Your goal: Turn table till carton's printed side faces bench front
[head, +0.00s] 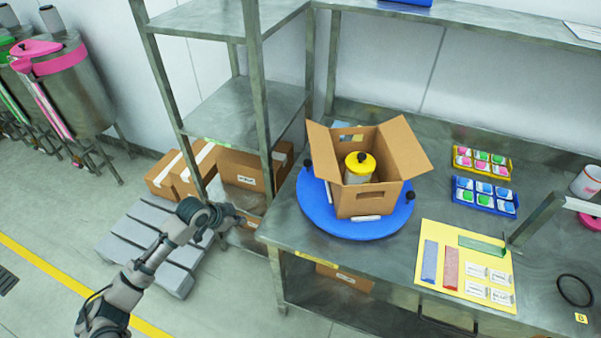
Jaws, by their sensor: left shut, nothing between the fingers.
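The blue round turntable (316,208) lies on the metal bench. Black knobs stand on its rim at the left (308,163) and at the right (410,196). An open cardboard carton (358,203) sits upright on it, flaps spread. A hand slot shows in its near face, and I see no clear print there. Its far outer sides are hidden. A container with a yellow lid (360,161) stands inside. My left gripper (238,216) is shut and empty, left of the bench and apart from the turntable. My right gripper is not in view.
A metal shelf rack (215,108) stands left of the turntable, its post close to my left gripper. Right of the turntable lie a yellow tray (482,163), a blue tray (484,196) and a yellow mat (428,285). A grey pallet (150,245) is on the floor.

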